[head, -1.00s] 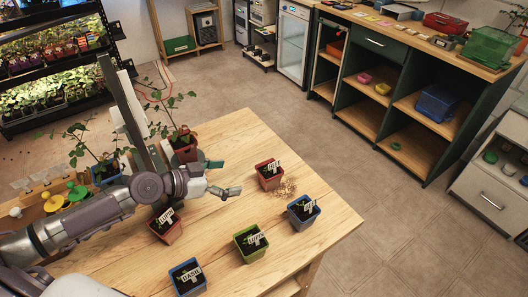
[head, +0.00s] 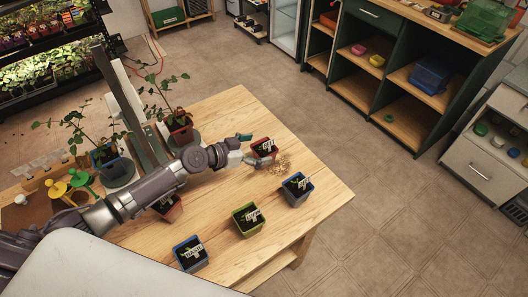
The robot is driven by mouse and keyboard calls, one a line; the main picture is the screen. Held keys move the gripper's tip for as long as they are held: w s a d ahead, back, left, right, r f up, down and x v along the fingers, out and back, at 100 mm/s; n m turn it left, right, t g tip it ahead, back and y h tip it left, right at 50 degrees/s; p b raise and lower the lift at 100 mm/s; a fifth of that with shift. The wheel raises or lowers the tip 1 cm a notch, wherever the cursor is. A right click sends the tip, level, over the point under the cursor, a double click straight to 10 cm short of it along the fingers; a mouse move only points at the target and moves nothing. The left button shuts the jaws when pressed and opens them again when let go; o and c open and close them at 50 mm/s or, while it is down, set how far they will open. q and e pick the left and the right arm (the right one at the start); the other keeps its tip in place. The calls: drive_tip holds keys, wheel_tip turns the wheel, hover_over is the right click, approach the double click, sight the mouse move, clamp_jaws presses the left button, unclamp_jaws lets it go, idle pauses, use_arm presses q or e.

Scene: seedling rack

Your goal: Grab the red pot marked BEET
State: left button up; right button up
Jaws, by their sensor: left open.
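A small red pot (head: 262,154) with dark soil and a white label stands upright on the wooden table (head: 225,110), near its right side. The label is too small to read surely now. My left gripper (head: 253,150) is open at the left side of this pot, one finger toward its far side and one toward its near side. I cannot tell whether the fingers touch it. A second red pot (head: 172,212) stands further left, partly hidden behind my left arm. My right gripper is not in view.
A blue pot (head: 297,194), a green pot (head: 248,224) and another blue pot (head: 190,258) stand nearby. Spilled grains (head: 281,167) lie beside the red pot. Tall plants in a red pot (head: 180,134) and a blue pot (head: 106,170) stand behind my arm.

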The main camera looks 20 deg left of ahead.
use_arm(q)
drive_tip(key=shift+x, duration=1.35)
drive_tip(key=c, duration=1.2)
drive_tip(key=shift+a, duration=0.1)
drive_tip(key=shift+c, duration=0.6)
drive_tip(key=shift+r, duration=0.15)
